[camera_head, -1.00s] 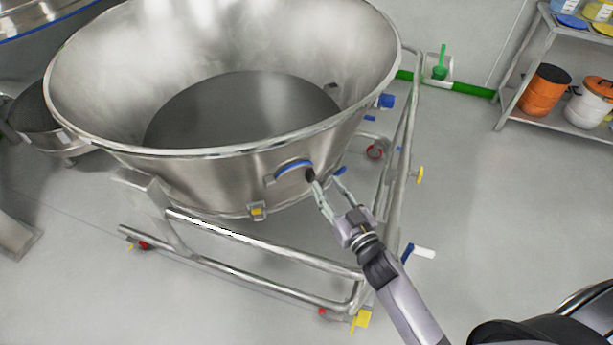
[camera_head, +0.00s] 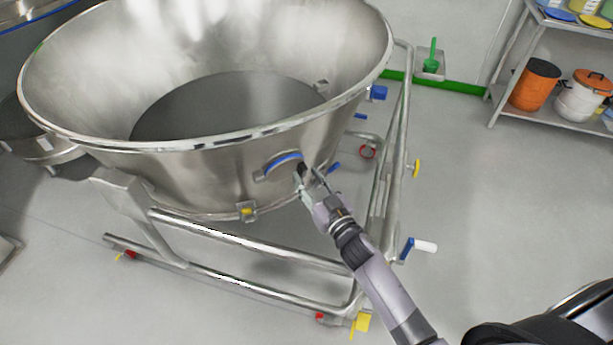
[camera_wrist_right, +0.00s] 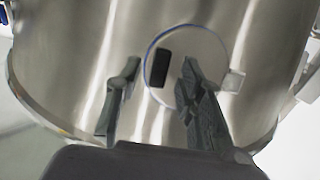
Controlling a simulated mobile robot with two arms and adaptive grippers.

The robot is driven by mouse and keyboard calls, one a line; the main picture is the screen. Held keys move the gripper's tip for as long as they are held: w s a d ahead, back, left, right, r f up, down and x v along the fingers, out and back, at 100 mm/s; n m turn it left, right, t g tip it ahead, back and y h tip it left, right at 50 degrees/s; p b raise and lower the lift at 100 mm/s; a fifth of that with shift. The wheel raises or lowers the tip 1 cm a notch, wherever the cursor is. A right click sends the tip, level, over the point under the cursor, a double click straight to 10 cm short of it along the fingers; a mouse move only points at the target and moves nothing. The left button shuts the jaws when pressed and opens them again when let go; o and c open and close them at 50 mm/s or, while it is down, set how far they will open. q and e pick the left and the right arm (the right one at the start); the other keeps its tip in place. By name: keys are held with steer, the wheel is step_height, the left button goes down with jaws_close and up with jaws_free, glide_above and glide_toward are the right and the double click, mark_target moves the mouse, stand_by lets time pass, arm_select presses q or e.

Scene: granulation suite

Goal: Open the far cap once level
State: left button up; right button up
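The big steel bowl (camera_head: 200,175) stands in a tubular frame. On its near right wall is a round cap with a blue rim (camera_head: 283,162); in the right wrist view the cap (camera_wrist_right: 207,52) shows a black handle (camera_wrist_right: 161,68) and a small latch or hinge at its right. My right gripper (camera_head: 310,180) is at the cap's handle. In the right wrist view its fingers (camera_wrist_right: 155,95) are apart, with the handle between them in the picture; I cannot tell whether they touch it. My left gripper is not in view. Which cap is the far one is unclear.
The bowl's frame (camera_head: 250,253) has a handle with a white grip (camera_head: 424,246) and a yellow tab (camera_head: 361,323) on the right. Shelving (camera_head: 545,113) with orange and white drums stands at the upper right. The floor between is clear.

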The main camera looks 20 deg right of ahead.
steer(key=shift+w+a, duration=0.15)
steer(key=shift+w, duration=0.55)
steer(key=shift+c, duration=0.5)
jaws_close()
